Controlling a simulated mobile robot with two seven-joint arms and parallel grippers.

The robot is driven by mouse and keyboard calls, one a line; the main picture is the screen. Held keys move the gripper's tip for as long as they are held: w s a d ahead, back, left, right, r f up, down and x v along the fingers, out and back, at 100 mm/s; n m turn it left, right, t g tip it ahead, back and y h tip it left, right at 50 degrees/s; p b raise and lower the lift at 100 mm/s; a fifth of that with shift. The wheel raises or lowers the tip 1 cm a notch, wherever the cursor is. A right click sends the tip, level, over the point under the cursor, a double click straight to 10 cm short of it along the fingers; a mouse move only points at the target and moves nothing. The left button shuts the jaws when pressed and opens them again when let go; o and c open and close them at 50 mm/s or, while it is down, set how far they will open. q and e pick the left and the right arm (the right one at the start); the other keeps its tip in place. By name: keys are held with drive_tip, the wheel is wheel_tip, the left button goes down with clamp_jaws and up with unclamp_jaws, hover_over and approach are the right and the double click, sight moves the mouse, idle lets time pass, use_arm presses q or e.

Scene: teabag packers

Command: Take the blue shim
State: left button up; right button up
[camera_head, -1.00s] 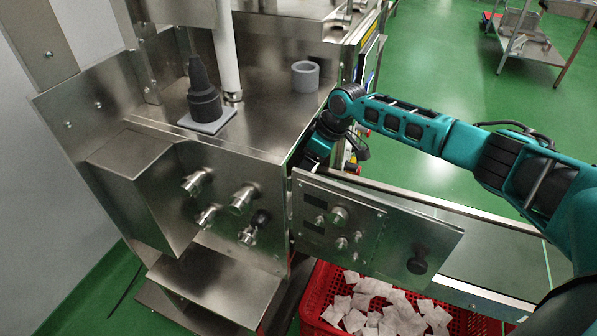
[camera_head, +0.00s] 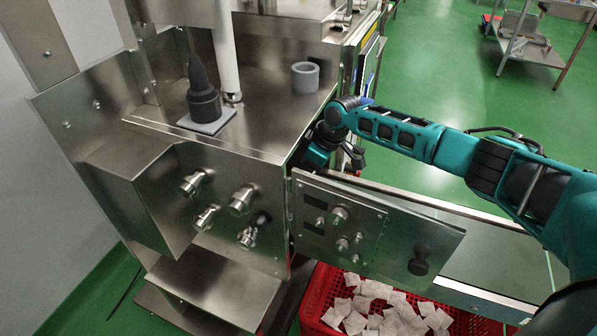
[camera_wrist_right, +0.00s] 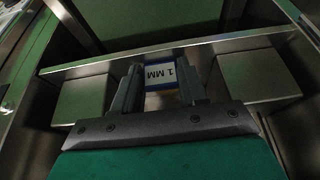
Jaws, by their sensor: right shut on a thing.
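The blue shim (camera_wrist_right: 160,75) shows in the right wrist view as a small block with a white label reading "1 MM" and blue edges. My right gripper (camera_wrist_right: 158,70) is shut on it, with one finger on each side. The shim sits between two metal blocks, and I cannot tell whether it still touches anything below. In the head view the right arm reaches in behind the open panel door (camera_head: 375,230), and the gripper and shim are hidden there. My left gripper is not in view.
The metal machine housing (camera_head: 232,205) with several knobs stands left of the arm. A grey ring (camera_head: 305,77) and a dark cone on a pale plate (camera_head: 207,122) rest on top. A red crate (camera_head: 312,300) of white teabags is below the door.

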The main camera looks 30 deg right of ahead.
drive_tip(key=shift+c, duration=1)
